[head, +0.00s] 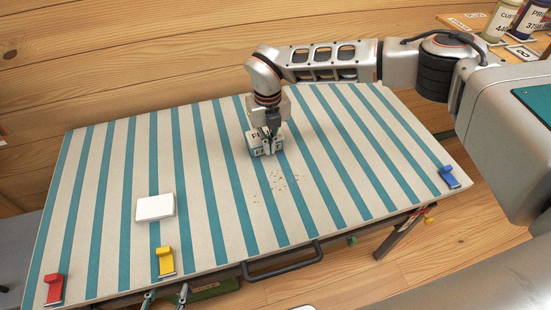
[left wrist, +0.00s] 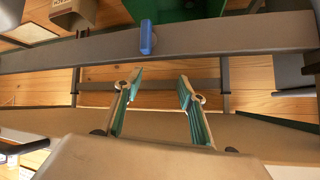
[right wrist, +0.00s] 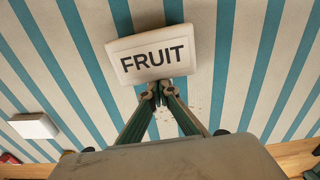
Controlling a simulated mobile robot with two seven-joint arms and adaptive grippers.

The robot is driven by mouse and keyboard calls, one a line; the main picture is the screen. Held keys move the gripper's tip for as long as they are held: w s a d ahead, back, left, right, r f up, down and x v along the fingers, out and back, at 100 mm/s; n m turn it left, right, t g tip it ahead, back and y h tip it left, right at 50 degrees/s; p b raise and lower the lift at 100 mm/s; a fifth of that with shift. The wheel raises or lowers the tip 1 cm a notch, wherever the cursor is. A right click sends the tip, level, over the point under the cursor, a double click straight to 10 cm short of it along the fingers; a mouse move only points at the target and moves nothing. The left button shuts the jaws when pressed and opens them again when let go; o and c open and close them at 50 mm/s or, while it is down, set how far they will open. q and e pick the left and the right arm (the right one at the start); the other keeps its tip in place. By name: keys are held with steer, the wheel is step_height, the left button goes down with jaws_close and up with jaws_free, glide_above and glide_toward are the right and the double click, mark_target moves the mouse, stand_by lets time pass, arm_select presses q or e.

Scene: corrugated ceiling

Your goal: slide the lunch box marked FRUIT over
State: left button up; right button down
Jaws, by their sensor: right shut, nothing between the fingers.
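The lunch box marked FRUIT (head: 255,142) is a small pale box on the striped table cloth, partly hidden by my right gripper in the head view. In the right wrist view the lunch box (right wrist: 150,62) shows its white lid with black FRUIT lettering. My right gripper (head: 268,148) points down at the box's near side, its fingers shut and empty. In the right wrist view the fingertips (right wrist: 161,90) are at the box's lower edge; I cannot tell whether they touch it. My left gripper (head: 166,297) is open and empty, low by the table's front edge; its spread fingers show in the left wrist view (left wrist: 160,86).
A plain white box (head: 155,207) lies on the left part of the cloth. Red (head: 54,289), yellow (head: 166,261) and blue (head: 449,177) clips sit along the edges. Crumbs (head: 280,183) lie nearer than the lunch box. A dark handle (head: 283,264) juts from the front edge.

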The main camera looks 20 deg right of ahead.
arm_select(q)
steer(key=shift+w+a+f+b, duration=0.15)
steer(key=shift+w+f+b, duration=0.15)
steer(key=shift+w, duration=0.2)
steer(key=shift+w+a+f+b, duration=0.2)
steer(key=shift+w+f, duration=0.1)
steer(key=shift+w, duration=0.2)
arm_select(e)
steer(key=w, duration=0.2)
steer(key=w+f, duration=0.1)
steer(key=w, duration=0.1)
steer(key=shift+a, duration=0.25)
arm_select(q)
steer(key=shift+r, duration=0.1)
arm_select(e)
steer(key=shift+w+r, duration=0.25)
arm_select(q)
steer(key=shift+s+d, duration=0.1)
steer(key=shift+s, duration=0.25)
arm_select(e)
steer(key=shift+w+r, duration=0.1)
steer(key=shift+r, duration=0.05)
arm_select(q)
steer(key=shift+r, duration=0.1)
